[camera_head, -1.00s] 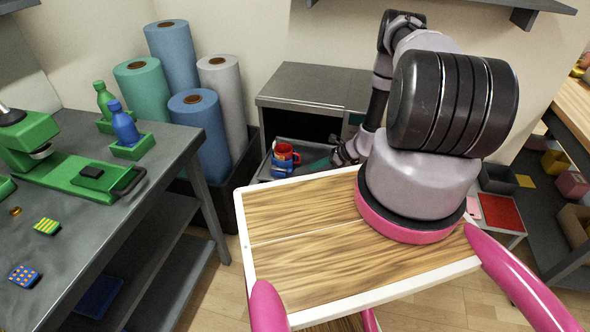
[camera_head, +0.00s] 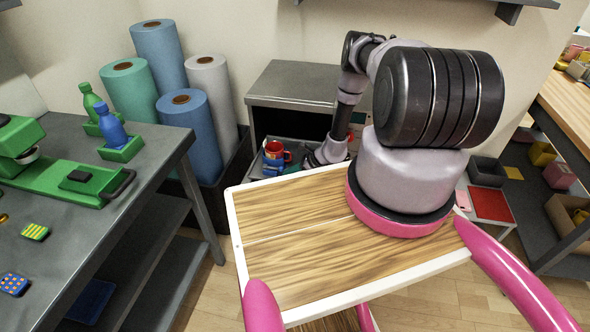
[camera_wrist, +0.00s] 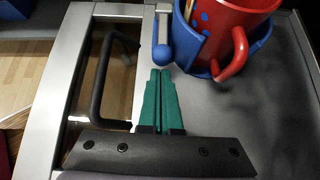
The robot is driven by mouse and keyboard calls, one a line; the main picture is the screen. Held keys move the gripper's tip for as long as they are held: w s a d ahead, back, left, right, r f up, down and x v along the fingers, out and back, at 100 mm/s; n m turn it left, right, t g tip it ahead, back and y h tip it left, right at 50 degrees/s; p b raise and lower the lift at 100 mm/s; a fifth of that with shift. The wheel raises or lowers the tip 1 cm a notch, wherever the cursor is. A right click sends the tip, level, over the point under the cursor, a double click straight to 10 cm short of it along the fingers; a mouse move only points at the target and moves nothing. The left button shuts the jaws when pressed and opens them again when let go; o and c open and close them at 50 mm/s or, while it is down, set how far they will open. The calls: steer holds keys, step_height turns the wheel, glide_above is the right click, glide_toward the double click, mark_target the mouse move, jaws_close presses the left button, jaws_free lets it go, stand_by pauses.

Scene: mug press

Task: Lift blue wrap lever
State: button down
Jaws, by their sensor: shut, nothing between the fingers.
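The red mug (camera_wrist: 222,25) sits in a blue wrap (camera_wrist: 189,45) at the top of the wrist view. The blue wrap lever (camera_wrist: 162,53), with a rounded blue end and a thin pale stem, stands at the wrap's left side. My gripper (camera_wrist: 161,73) has green fingers pressed together and empty. Its tips are just below the lever end in the picture; I cannot tell whether they touch. In the head view the mug (camera_head: 280,150) and wrap (camera_head: 272,163) are small, with my gripper (camera_head: 297,168) close to their right.
The mug stands on a grey tray (camera_wrist: 270,110) with a dark handle (camera_wrist: 98,85) on its left. A grey cabinet (camera_head: 295,82) rises behind it. Fabric rolls (camera_head: 190,115) stand to the left, and a workbench (camera_head: 75,215) is at the far left.

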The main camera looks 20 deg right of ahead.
mark_target(282, 156)
steer(key=shift+w+a, duration=0.1)
steer(key=shift+a, duration=0.05)
steer(key=shift+r+g+h, duration=0.4)
steer(key=shift+r+h, duration=0.2)
stand_by(0.4)
steer(key=shift+r+h, duration=0.25)
steer(key=shift+h, duration=0.05)
steer(key=shift+w+a+r+g+h, duration=0.1)
steer(key=shift+a+r+g+h, duration=0.1)
steer(key=shift+r+g+h, duration=0.25)
steer(key=shift+w+a+r+g+h, duration=0.15)
steer(key=shift+r+g+h, duration=0.1)
steer(key=shift+r+h, duration=0.4)
steer(key=shift+r, duration=0.7)
steer(key=shift+w+a+r, duration=0.2)
steer(key=shift+a+r, duration=0.2)
steer(key=shift+r, duration=0.15)
steer(key=shift+w+a+r, duration=0.2)
steer(key=shift+a+r, duration=0.2)
steer(key=shift+r, duration=0.3)
